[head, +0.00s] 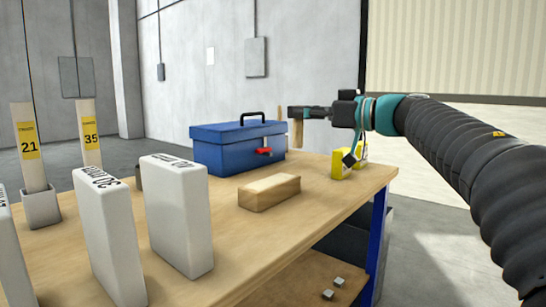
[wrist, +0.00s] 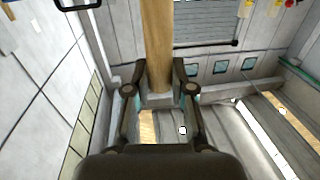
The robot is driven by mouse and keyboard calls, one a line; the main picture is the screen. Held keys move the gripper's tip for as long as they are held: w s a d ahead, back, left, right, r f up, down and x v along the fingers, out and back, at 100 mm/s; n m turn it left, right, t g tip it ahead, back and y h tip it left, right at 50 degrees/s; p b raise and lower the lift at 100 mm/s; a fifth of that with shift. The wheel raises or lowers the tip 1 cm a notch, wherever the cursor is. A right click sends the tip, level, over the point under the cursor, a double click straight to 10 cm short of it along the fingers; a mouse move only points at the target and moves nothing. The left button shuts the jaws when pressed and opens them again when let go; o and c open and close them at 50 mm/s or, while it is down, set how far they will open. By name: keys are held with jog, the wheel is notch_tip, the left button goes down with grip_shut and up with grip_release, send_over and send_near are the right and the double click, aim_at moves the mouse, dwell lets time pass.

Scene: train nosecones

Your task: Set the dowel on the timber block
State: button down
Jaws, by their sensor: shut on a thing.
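The timber block (head: 269,193) is a pale wooden block lying flat on the workbench in the head view, in front of the toolbox. My gripper (head: 297,113) is above the bench, up and to the right of the block in the picture. It is shut on the wooden dowel (head: 297,134), which hangs down roughly upright, apart from the block. In the wrist view the dowel (wrist: 158,45) runs up from between the fingertips of my gripper (wrist: 159,92). The fingers hide part of it.
A blue toolbox (head: 238,149) stands behind the block, with a red item at its front. A yellow object (head: 341,163) sits near the bench's right edge. White upright panels (head: 177,215) stand at the left front. The workbench top (head: 255,232) is clear around the block.

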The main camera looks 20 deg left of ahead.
jog(key=shift+a+f+b, duration=0.55)
jog(key=shift+a+f, duration=0.5)
jog(key=shift+f, duration=0.25)
jog(key=shift+a+f+b, duration=0.5)
jog(key=shift+a+f, duration=0.6)
jog(key=shift+f, duration=0.25)
jog(key=shift+a+f+b, duration=0.55)
jog(key=shift+a+f, duration=0.5)
jog(key=shift+f, duration=0.25)
jog(key=shift+f, duration=0.2)
jog(key=c, duration=1)
grip_release()
